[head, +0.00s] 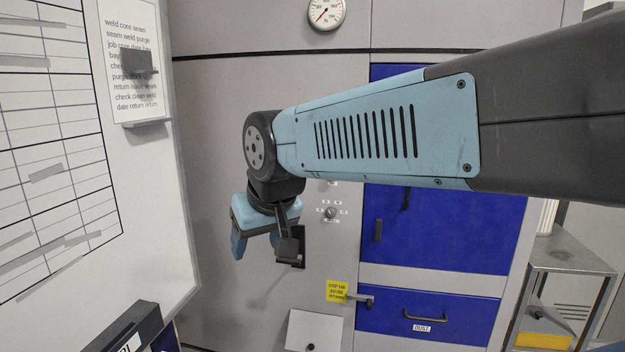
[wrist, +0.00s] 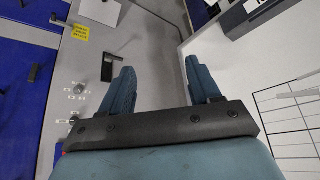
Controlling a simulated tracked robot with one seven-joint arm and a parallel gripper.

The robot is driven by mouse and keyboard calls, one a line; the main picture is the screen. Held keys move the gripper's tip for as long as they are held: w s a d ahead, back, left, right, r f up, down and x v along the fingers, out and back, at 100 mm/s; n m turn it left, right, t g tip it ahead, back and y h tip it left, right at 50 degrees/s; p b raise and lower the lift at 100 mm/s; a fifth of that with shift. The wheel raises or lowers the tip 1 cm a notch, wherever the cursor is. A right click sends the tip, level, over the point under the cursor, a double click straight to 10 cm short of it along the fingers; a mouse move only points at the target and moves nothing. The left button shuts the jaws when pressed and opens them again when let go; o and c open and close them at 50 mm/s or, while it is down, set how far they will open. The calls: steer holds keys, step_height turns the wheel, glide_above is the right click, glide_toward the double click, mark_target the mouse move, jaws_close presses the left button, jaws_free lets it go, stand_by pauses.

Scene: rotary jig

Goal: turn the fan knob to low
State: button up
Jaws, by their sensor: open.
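The fan knob, which I take to be the small grey knob (head: 331,212) ringed by small labels, is on the grey cabinet panel, right of my gripper. It also shows in the wrist view at the left (wrist: 79,88); the label text is too small to read, and its pointer setting cannot be told. My gripper (head: 256,246) hangs in front of the panel, left of the knob. In the wrist view, its two blue fingers (wrist: 160,65) are spread with nothing between them. The knob lies outside the fingers, apart from them.
A black lever (head: 298,247) is on the panel below the knob. A yellow note (head: 336,291) is lower down. Blue doors (head: 460,230) and a drawer (head: 425,322) with handles stand right. A whiteboard (head: 180,200) stands close on the left. A gauge (head: 326,12) is above.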

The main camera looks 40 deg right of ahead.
steer(key=shift+o, duration=0.4)
steer(key=w+f+m+t+h, duration=0.1)
steer(key=w+m, duration=0.3)
steer(key=w, duration=0.5)
steer(key=shift+w+d, duration=0.15)
steer(key=shift+d, duration=0.25)
steer(key=w+d+f+m+t+h, duration=0.1)
steer(key=w+d+f+m+t, duration=0.25)
steer(key=w+d+m, duration=0.5)
steer(key=w+d+f+m+t+h, duration=0.1)
steer(key=w+d+f+m+t, duration=0.3)
steer(key=w, duration=0.8)
steer(key=s+d+f+m+t+h, duration=0.1)
steer(key=s+d+m+h, duration=0.1)
steer(key=d+m+h, duration=0.7)
steer(key=s+d+f+m+t+h, duration=0.1)
steer(key=s+d+f+m+h, duration=0.15)
steer(key=d+m, duration=1.25)
steer(key=r+x, duration=0.1)
steer(key=x, duration=1.1)
steer(key=shift+r, duration=0.3)
steer(key=shift+w+h, duration=0.1)
steer(key=shift+h, duration=0.35)
steer(key=shift+c, duration=0.3)
